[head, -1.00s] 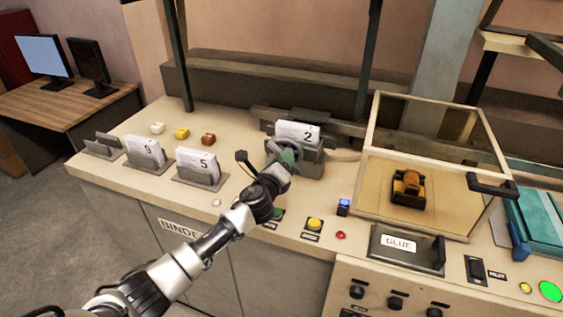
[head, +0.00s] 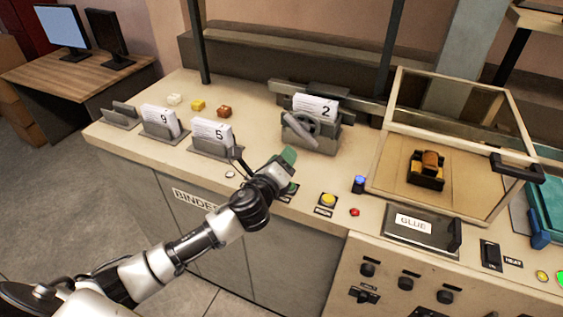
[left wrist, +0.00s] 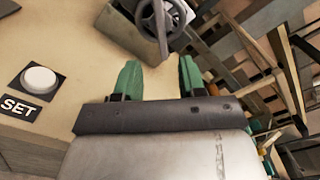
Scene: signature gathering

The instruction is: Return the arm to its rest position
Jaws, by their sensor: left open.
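My left gripper (head: 289,156) reaches over the front of the binder bench in the head view, near a green button. In the left wrist view its two green fingers (left wrist: 160,78) stand apart with nothing between them. Beyond the fingers is the clamp with a handwheel (left wrist: 163,18). In the head view that clamp (head: 312,138) holds a paper stack marked 2 (head: 314,106), and the gripper is apart from it. My right gripper is not in view.
Stacks marked 9 (head: 160,121) and 5 (head: 210,134) stand in holders at the left. A yellow button (head: 328,200), a blue button (head: 359,183) and a glass-sided glue box (head: 394,181) lie to the right. The floor (head: 50,200) at the left is free.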

